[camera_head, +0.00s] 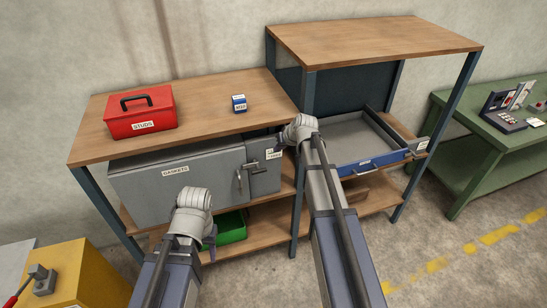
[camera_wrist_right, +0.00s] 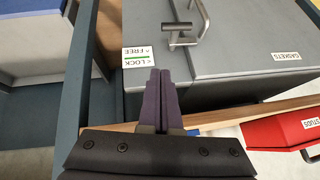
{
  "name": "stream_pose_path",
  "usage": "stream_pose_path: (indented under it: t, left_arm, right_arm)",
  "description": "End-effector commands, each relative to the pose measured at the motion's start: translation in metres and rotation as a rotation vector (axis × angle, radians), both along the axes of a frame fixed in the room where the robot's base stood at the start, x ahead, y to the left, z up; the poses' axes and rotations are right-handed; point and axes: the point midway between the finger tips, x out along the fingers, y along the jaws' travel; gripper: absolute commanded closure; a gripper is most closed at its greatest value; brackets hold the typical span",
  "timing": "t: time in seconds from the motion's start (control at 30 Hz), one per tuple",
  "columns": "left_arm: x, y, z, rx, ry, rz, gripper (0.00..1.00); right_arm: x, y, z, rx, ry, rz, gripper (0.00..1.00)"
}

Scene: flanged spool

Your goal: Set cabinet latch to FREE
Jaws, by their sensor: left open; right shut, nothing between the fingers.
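The grey cabinet (camera_head: 140,190) labelled GASKETS stands under the wooden bench top, its door shut. A dark T-shaped latch handle (camera_head: 253,167) is on its front; it also shows in the right wrist view (camera_wrist_right: 183,38), its bar roughly level. A LOCK/FREE label (camera_wrist_right: 138,55) is beside it, with LOCK above FREE. My right gripper (camera_wrist_right: 160,73) is shut and empty, its fingertips just below the label and apart from the latch handle in the picture.
A metal pull handle (camera_head: 239,186) is beside the latch. A red STUDS box (camera_head: 150,112) and small blue box (camera_head: 239,103) stand on the bench top. An open blue drawer (camera_head: 375,163) juts out at right. A green bin (camera_head: 232,228) is below.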

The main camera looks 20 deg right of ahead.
Motion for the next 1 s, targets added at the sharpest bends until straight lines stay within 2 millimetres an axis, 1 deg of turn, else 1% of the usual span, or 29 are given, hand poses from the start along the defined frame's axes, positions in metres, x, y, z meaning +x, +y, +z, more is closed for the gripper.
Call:
stream_pose_path:
  t: [0.27,0.73,0.8,0.9,1.0]
  left_arm:
    - [0.0,0.0,-0.025,0.0,-0.001,0.002,0.5]
    - [0.0,0.0,-0.09,0.001,-0.001,-0.01,0.5]
    - [0.0,0.0,-0.1,0.002,-0.001,-0.012,0.5]
    - [0.0,0.0,-0.111,0.002,0.0,-0.014,0.5]
    - [0.0,0.0,-0.117,0.002,0.0,-0.013,0.5]
  right_arm:
    - [0.015,0.005,-0.025,-0.001,0.0,0.001,1.0]
    - [0.058,0.018,-0.09,-0.001,0.0,0.001,1.0]
    - [0.051,0.02,-0.1,-0.001,0.0,0.001,1.0]
    - [0.048,0.023,-0.111,-0.001,0.0,0.001,1.0]
    - [0.046,0.024,-0.117,0.0,0.0,0.0,1.0]
